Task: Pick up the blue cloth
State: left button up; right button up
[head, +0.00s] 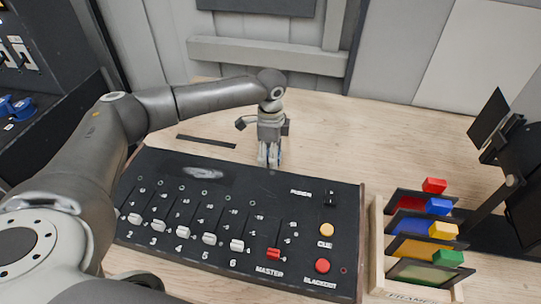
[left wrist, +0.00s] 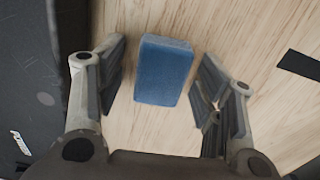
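The blue cloth (left wrist: 165,70) looks like a thick folded pad on the wooden tabletop. In the left wrist view it lies between the two fingers of my left gripper (left wrist: 162,62), with a gap of bare wood on each side. In the head view my left gripper (head: 269,160) points down just behind the control board. It hides most of the cloth there, leaving only a hint of blue by the fingertips. The left gripper is open and holds nothing. My right gripper is not in view.
A black control board (head: 215,172) with sliders and buttons stands directly in front of the gripper. A wooden rack (head: 376,245) with coloured panels is at the right, near a black lamp-like fixture (head: 520,165). A dark strip (head: 206,141) lies left of the gripper. The wood behind is clear.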

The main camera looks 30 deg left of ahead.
pick_arm(q)
jog(key=c, duration=0.7)
jog(key=shift+c, duration=0.2)
jog(key=shift+r, duration=0.5)
notch_tip(320, 180, up, 2)
jog(key=shift+d+r+b, duration=0.1)
jog(key=shift+r+b, duration=0.05)
jog(key=shift+b, duration=0.5)
jog(key=s+d+r+b, duration=0.2)
jog(key=s+d+r, duration=0.6)
jog(key=s, duration=0.3)
jog(key=shift+d+r, duration=0.25)
jog(key=shift+r, duration=0.65)
